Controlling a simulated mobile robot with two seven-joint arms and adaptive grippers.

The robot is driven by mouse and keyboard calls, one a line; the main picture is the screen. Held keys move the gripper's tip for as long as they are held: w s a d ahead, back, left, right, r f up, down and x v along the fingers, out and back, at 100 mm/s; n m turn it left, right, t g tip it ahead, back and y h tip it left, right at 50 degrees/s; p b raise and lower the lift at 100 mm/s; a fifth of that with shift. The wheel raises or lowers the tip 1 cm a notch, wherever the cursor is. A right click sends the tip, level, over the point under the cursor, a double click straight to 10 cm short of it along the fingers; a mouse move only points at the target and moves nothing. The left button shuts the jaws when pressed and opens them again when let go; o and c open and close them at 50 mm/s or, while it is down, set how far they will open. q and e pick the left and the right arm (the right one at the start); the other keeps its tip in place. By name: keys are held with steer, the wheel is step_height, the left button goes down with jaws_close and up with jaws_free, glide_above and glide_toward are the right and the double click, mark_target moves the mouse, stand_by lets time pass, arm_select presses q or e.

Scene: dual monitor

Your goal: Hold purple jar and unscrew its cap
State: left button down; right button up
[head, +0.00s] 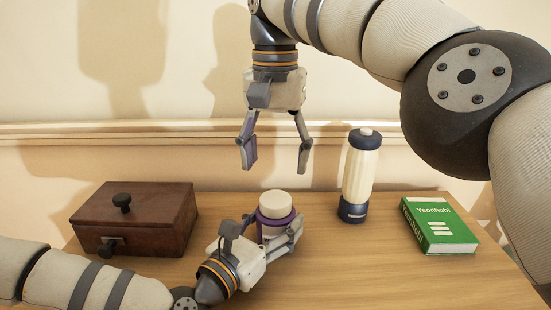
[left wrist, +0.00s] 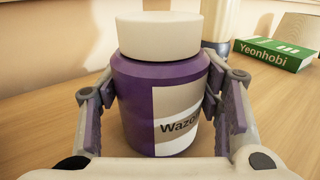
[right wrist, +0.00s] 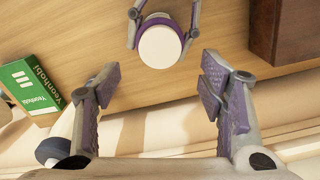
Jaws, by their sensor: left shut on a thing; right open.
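The purple jar (head: 272,220) stands upright on the table with its white cap (head: 275,204) on top. In the left wrist view the jar (left wrist: 135,100) shows a beige label, and its cap (left wrist: 158,35) sits above the finger pads. My left gripper (head: 278,235) is shut on the jar's body from the front, one finger on each side. My right gripper (head: 275,158) points down above the jar, open and empty, with a gap between its fingertips and the cap. The right wrist view shows the round cap (right wrist: 160,46) beyond the open fingers (right wrist: 158,82).
A brown wooden box (head: 140,220) with a dark knob stands left of the jar. A cream bottle (head: 358,175) with a dark lid and base stands to the right. A green book (head: 440,225) lies farther right. The table front right (head: 400,280) is clear.

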mark_target(275, 198)
steer(key=m, duration=0.5)
steer(key=shift+f+m, duration=0.2)
steer(key=shift+m, duration=0.2)
step_height(275, 198, down, 8)
steer(key=shift+r, duration=0.2)
